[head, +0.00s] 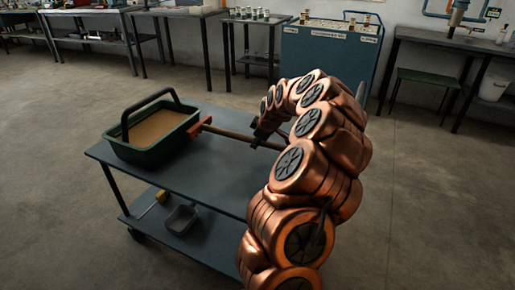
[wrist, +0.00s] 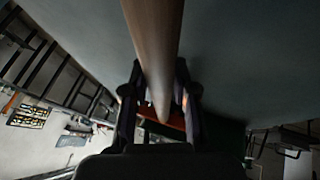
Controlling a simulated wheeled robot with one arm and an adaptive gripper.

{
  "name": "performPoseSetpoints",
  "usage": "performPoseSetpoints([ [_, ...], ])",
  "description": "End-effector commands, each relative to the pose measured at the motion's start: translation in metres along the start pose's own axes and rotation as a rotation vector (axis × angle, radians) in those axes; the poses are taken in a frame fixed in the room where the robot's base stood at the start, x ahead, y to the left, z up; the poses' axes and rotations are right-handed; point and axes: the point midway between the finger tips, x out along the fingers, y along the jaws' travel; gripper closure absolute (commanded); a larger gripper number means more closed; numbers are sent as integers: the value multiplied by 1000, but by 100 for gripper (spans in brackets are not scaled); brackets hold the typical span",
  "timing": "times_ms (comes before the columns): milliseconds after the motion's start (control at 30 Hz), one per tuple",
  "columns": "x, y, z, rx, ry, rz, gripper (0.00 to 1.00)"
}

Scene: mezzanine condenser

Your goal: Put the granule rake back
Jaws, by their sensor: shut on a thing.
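The granule rake has a wooden handle (head: 234,134) and a red head (head: 203,127). My gripper (head: 262,137) is shut on the handle, to the right of the head. In the wrist view the handle (wrist: 153,45) runs down between the two fingers of my gripper (wrist: 160,105), with part of the red head (wrist: 168,126) beyond. The head is beside the right end of a green tub (head: 152,143) with a black carrying handle and brown granules. I cannot tell whether the rake touches the cart top. My arm hides part of the cart's right side.
The tub stands on the left of a grey two-level cart (head: 190,163). A metal scoop or pan (head: 182,217) and a yellow-ended tool (head: 160,196) lie on its lower shelf. Benches and a blue cabinet (head: 325,62) line the back. Floor left of the cart is clear.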

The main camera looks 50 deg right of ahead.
Motion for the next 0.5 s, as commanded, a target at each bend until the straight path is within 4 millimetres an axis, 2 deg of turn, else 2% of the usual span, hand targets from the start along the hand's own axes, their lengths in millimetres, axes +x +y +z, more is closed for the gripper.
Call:
performPoseSetpoints([
  [233, 2, 7, 0, 2, 0, 3, 100],
  [500, 31, -7, 14, 0, -1, -2, 100],
])
